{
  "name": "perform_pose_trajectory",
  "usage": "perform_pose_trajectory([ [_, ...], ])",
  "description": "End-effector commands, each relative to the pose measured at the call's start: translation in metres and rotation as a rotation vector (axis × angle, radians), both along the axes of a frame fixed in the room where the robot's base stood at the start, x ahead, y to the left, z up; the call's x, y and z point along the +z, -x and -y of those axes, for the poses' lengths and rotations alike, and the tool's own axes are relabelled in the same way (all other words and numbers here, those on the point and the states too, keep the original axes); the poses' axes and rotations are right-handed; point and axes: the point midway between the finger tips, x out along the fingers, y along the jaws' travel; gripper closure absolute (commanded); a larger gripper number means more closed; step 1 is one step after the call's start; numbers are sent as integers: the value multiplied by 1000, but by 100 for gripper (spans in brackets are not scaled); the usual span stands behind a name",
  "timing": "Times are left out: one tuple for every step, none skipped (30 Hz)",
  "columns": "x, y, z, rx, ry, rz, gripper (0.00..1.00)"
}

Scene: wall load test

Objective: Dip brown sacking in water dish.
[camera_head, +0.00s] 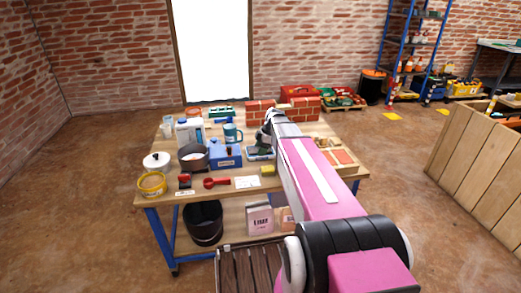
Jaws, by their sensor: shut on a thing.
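My gripper (267,128) is over the middle of the workbench, in front of the small brick wall. My pink arm hides much of it. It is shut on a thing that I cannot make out. I cannot pick out the brown sacking for certain. A yellow tub (152,187) with tan contents stands at the front left corner. I cannot tell which vessel, if any, is the water dish.
The workbench (218,196) also holds a blue box (227,158), a teal mug (232,134), a white-lidded pot (157,160) and a red-handled tool (215,183). The brick wall (259,114) stands at the back. A black bucket (203,222) is on the lower shelf.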

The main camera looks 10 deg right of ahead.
Motion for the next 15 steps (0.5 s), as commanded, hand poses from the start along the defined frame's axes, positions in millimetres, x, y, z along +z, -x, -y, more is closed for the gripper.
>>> perform_pose_trajectory([
  [0, 0, 0, 0, 0, 0, 60],
  [0, 0, 0, 0, 0, 0, 60],
  [0, 0, 0, 0, 0, 0, 60],
  [1, 0, 0, 0, 0, 0, 60],
  [1, 0, 0, 0, 0, 0, 60],
  [2, 0, 0, 0, 0, 1, 60],
  [4, 0, 0, 0, 0, 1, 60],
  [5, 0, 0, 0, 0, 1, 60],
  [7, 0, 0, 1, 0, 1, 60],
  [9, 0, 0, 1, 0, 1, 60],
  [11, 0, 0, 1, 0, 1, 60],
  [14, 0, 0, 1, 0, 1, 60],
  [16, 0, 0, 1, 0, 1, 60],
  [18, 0, 0, 1, 0, 0, 60],
  [21, 0, 0, 1, 0, 0, 60],
])
